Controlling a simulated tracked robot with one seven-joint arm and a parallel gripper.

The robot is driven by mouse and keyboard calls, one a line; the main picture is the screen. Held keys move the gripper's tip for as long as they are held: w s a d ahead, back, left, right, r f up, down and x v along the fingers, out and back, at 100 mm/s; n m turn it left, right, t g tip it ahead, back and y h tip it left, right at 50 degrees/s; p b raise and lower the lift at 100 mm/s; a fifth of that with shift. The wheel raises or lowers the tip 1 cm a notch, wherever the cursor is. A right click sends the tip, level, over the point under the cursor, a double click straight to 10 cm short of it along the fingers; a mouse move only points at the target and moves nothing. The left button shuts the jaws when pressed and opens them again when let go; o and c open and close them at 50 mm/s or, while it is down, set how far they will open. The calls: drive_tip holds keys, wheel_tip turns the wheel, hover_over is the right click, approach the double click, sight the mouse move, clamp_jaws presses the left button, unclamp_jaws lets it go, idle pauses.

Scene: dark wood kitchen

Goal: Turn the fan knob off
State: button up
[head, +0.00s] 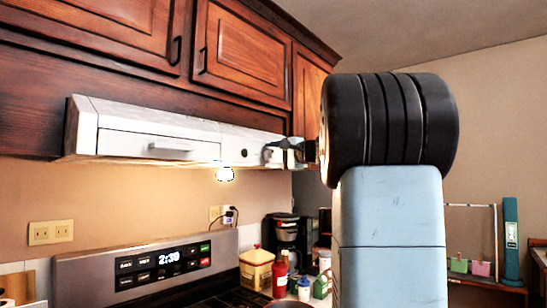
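The white range hood (160,138) hangs under the wooden cabinets. A small dark knob (244,153) shows on the right part of its front face; I cannot tell whether it is the fan knob or how it is turned. My gripper (279,150) is at the right end of the hood's front, to the right of this knob and apart from it in the picture. The fingers are small and blend with the white hood, so their opening is unclear. They may hide another control behind them.
A lit lamp (224,174) shows under the hood. Below is the stove panel (150,268) with a clock. A coffee maker (290,238), yellow canister (257,268) and red bottle (280,276) stand to its right. Wooden cabinets (243,50) are above; my arm blocks the right side.

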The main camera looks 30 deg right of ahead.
drive_tip(key=shift+s+r, duration=0.1)
drive_tip(key=shift+s, duration=0.05)
drive_tip(key=v, duration=1.3)
drive_tip(key=shift+s, duration=0.25)
drive_tip(key=shift+d, duration=0.1)
drive_tip(key=s+a+f+n+g, duration=0.3)
drive_tip(key=s+a+f+g, duration=0.1)
drive_tip(key=a+f, duration=0.6)
drive_tip(key=s+a+f+n+g, duration=0.3)
drive_tip(key=s+a+f+g, duration=0.1)
drive_tip(key=a+f, duration=0.6)
drive_tip(key=s+a+f+n+g+h, duration=0.1)
drive_tip(key=s+a+f+n+h, duration=0.1)
drive_tip(key=s+f, duration=0.4)
drive_tip(key=s+a+f+n+g+h, duration=0.2)
drive_tip(key=s+a+f+n+h, duration=0.1)
drive_tip(key=s+f, duration=0.4)
wheel_tip(320, 180, down, 2)
drive_tip(key=n+h, duration=0.1)
drive_tip(key=n, duration=0.1)
drive_tip(key=shift+a+n, duration=0.2)
drive_tip(key=shift+n, duration=0.2)
